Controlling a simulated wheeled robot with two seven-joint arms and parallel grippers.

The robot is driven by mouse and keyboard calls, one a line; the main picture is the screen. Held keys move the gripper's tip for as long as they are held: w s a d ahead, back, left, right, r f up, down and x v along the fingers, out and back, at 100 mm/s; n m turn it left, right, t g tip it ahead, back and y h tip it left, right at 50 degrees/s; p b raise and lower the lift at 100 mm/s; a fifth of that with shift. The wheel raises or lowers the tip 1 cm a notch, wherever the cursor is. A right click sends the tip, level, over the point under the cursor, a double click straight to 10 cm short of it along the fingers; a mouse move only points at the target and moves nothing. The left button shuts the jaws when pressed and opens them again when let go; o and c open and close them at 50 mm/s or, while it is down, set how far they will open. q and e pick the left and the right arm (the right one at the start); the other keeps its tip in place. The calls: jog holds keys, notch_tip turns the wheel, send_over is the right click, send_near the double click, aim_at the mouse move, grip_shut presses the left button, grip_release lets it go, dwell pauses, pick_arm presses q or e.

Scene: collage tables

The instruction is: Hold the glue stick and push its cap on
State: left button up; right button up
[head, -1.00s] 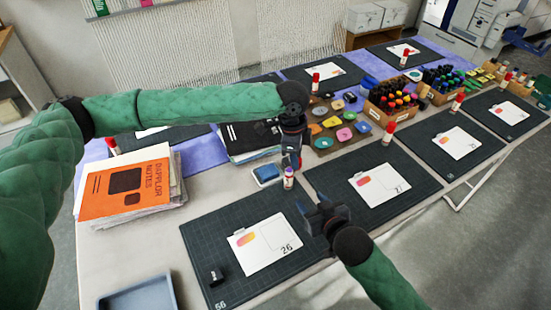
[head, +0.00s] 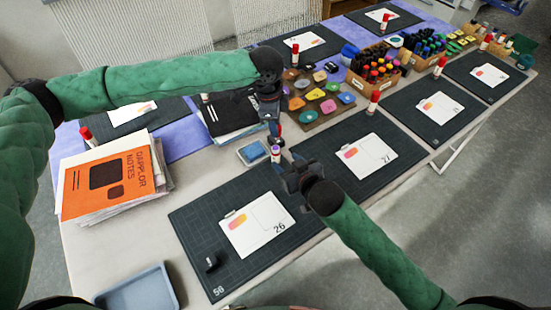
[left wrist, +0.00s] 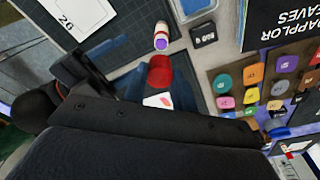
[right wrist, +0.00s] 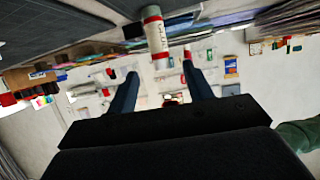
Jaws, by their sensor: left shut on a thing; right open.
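The glue stick (head: 275,155) stands upright on the table by the back edge of mat 26, its purple end up. It also shows in the left wrist view (left wrist: 161,38) and the right wrist view (right wrist: 155,32). My left gripper (head: 274,138) is above and just behind it, shut on the red cap (left wrist: 159,72). In the left wrist view the cap is apart from the stick. My right gripper (head: 287,168) is low beside the stick, on its near right side. Its fingers are open and empty, with the stick ahead of them.
A blue pad (head: 252,153) lies just left of the stick. An orange notes stack (head: 105,182) is at left, and a grey tray (head: 138,290) at the front. A board of coloured pads (head: 318,100) lies behind. More mats with capped glue sticks stretch right.

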aim_at(278, 154)
jog(key=x, duration=0.8)
jog(key=shift+f, duration=0.1)
jog(key=shift+c, duration=0.4)
grip_shut()
